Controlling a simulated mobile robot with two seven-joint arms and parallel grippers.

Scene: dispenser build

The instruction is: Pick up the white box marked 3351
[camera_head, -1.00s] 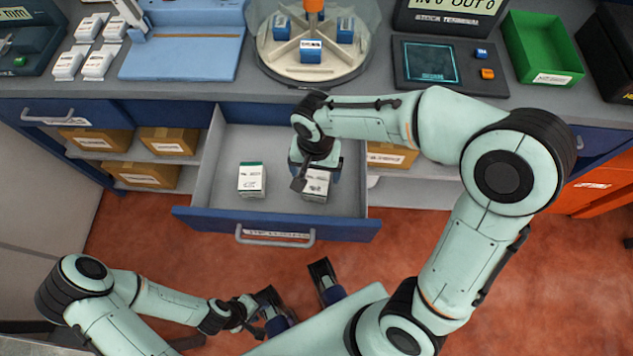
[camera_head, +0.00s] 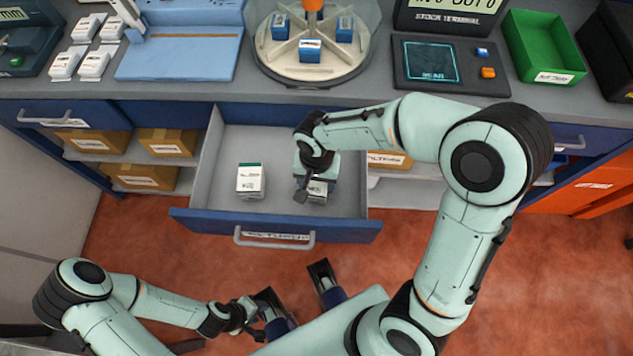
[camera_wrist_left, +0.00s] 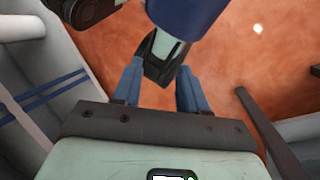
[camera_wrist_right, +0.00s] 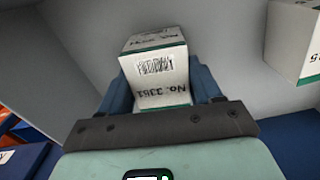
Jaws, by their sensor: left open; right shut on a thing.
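The white box marked 3351 (camera_head: 317,193) is in the right part of the open drawer, mostly covered by my right gripper (camera_head: 316,180) in the head view. In the right wrist view the box (camera_wrist_right: 156,68) shows a barcode, "No. 3351" upside down and green edges. It sits between the blue fingers of my right gripper (camera_wrist_right: 160,85), which is shut on it. I cannot tell whether its base touches the drawer floor. My left gripper (camera_wrist_left: 160,75) is open and empty, low over the red floor in front of the drawer.
A second white box (camera_head: 250,182) stands to the left in the drawer (camera_head: 230,218); it also shows in the right wrist view (camera_wrist_right: 295,40). The counter above carries a round divided tray (camera_head: 280,66), a terminal (camera_head: 450,66) and a green bin (camera_head: 543,48).

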